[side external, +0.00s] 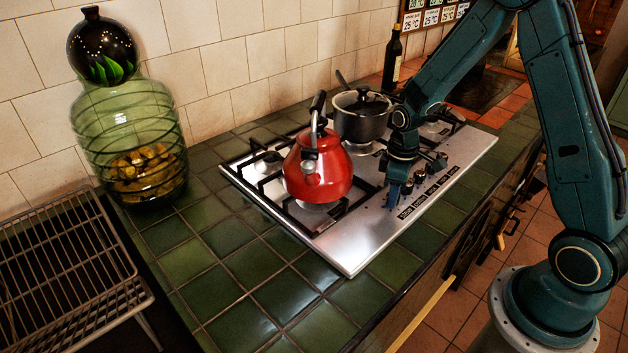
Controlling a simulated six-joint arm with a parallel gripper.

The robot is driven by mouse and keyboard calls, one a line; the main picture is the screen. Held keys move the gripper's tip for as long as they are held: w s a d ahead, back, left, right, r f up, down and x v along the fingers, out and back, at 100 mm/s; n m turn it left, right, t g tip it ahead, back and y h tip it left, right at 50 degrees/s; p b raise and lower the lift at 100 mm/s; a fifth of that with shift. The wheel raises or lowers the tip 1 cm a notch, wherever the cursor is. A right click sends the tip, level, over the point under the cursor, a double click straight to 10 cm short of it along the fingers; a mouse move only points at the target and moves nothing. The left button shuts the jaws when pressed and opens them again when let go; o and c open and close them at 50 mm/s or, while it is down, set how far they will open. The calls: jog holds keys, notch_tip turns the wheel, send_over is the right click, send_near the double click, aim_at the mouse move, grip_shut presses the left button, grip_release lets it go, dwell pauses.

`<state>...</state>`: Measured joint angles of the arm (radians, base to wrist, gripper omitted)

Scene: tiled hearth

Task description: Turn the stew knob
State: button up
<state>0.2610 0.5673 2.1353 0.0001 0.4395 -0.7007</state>
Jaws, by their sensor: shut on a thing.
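The steel hob (355,255) has a row of dark control knobs along its front edge, with small black labels (405,213) beside them. The lettering is too small to read surely, so I cannot tell which knob is the stew knob. My gripper (394,197) points down at the near-left end of the row, shut on a knob there. That knob is mostly hidden by the fingers. Other knobs (420,178) show to the right of my gripper.
A red kettle (320,172) stands on the hob just left of my gripper. A dark lidded pot (361,117) stands behind. A ribbed green glass jar (130,135) and a wire rack (60,260) are at left. The green tiles in front are clear.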

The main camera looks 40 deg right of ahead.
jog(key=shift+n, duration=0.6)
jog(key=o, duration=1)
jog(key=shift+r, duration=0.15)
jog(key=shift+r, duration=6.85)
